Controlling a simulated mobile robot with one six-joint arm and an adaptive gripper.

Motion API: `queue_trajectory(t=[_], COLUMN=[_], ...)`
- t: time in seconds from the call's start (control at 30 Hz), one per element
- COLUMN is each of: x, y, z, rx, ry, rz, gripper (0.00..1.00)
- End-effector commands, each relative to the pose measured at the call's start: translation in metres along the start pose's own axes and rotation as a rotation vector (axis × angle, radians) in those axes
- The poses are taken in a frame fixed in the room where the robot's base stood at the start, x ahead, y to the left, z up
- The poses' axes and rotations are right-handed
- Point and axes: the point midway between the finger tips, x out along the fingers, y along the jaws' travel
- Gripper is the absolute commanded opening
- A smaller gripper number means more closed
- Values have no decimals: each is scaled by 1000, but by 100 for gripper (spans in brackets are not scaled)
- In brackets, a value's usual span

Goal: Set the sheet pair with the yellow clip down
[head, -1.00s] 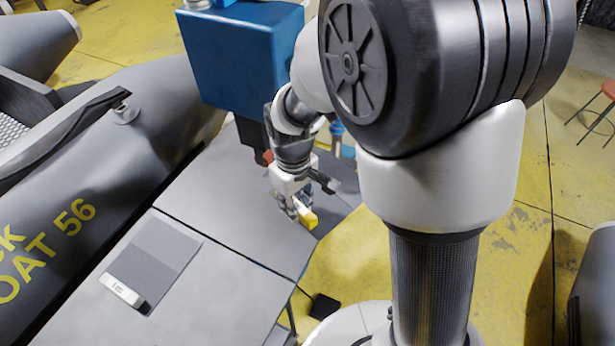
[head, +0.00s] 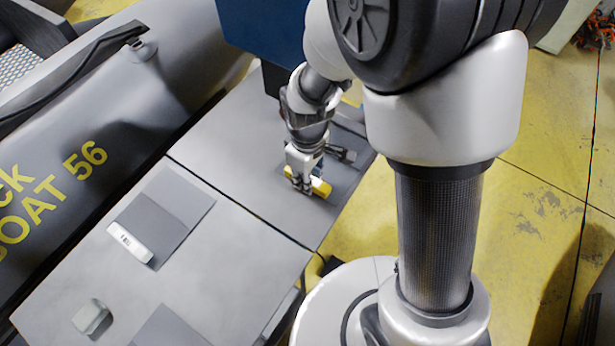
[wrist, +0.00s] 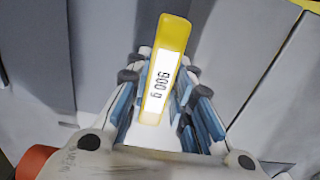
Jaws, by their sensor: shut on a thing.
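My gripper (head: 303,186) is shut on the yellow clip (head: 321,188) above the far grey table panel. A darker grey sheet (head: 343,177) shows around and beyond the clip, partly hidden by my gripper. Its dark surface also shows in the wrist view (wrist: 110,40). I cannot tell whether the sheet touches the table.
Another grey sheet pair with a white clip (head: 130,242) lies on the near table panel (head: 230,270). A third sheet (head: 170,328) and a pale clip (head: 92,318) are at the front. A grey inflatable boat (head: 110,110) lies along the left. A blue box (head: 262,30) is behind.

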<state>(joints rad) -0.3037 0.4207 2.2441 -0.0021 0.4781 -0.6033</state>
Motion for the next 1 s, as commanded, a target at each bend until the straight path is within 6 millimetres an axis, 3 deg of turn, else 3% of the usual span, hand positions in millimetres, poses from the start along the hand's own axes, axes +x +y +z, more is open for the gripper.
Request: queue_trajectory(t=[0.3, 0.33, 0.63, 1.0], x=[2, 3, 2, -3], y=[0, 0, 0, 0], z=[-1, -1, -1, -1], rx=[0, 0, 1, 1], ry=[2, 2, 2, 2], rz=[1, 1, 1, 1], gripper=[0, 22, 41, 41])
